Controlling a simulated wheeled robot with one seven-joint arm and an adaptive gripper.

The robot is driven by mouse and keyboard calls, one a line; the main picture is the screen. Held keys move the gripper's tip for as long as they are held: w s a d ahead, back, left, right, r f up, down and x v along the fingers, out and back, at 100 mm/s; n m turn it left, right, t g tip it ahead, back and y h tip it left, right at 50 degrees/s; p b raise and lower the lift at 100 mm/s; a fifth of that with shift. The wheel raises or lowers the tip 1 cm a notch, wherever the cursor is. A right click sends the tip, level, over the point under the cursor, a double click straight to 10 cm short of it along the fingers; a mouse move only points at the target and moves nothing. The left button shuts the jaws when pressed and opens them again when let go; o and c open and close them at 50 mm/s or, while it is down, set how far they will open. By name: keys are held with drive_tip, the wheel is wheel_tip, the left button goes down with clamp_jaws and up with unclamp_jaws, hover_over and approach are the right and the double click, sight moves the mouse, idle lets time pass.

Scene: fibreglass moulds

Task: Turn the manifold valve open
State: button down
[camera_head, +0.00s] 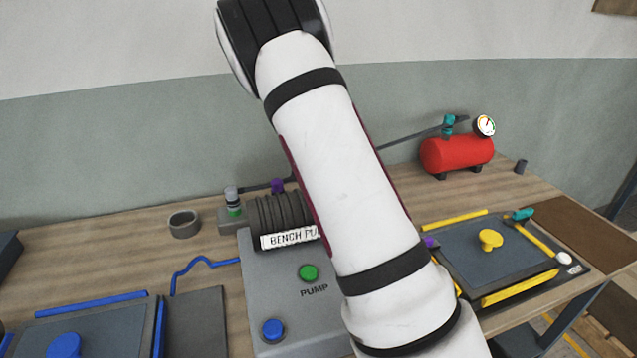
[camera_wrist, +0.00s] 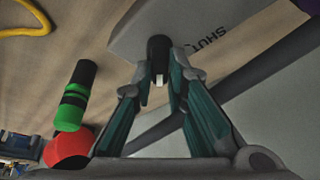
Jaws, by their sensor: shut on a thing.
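In the wrist view, my gripper (camera_wrist: 159,84) has its two teal-padded fingers closed in around a small dark handle (camera_wrist: 158,48) with a pale end, which I take to be the manifold valve's. It stands at the edge of a grey plate (camera_wrist: 150,20) marked "SHUT". The fingertips touch or nearly touch the handle's sides; the exact contact is hard to see. The handle's pivot and how far it is turned are not clear. In the head view, my own arm hides the gripper and the handle.
A green-and-black fitting (camera_wrist: 75,98) and a red rounded thing (camera_wrist: 70,148) are close beside my left finger. In the head view, the grey pump box (camera_head: 285,300), red tank (camera_head: 456,154), yellow-knobbed mould (camera_head: 490,239) and blue-knobbed mould (camera_head: 64,346) crowd the bench.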

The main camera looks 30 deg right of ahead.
drive_tip(key=shift+s+f, duration=0.2)
drive_tip(key=shift+f, duration=0.05)
drive_tip(key=c, duration=1.6)
unclamp_jaws()
drive_tip(key=shift+w, duration=0.1)
drive_tip(key=shift+r, duration=0.1)
drive_tip(key=shift+a+r, duration=0.2)
drive_tip(key=shift+r, duration=0.35)
drive_tip(key=v, duration=1)
drive_tip(key=shift+r, duration=0.4)
drive_tip(key=shift+a, duration=0.1)
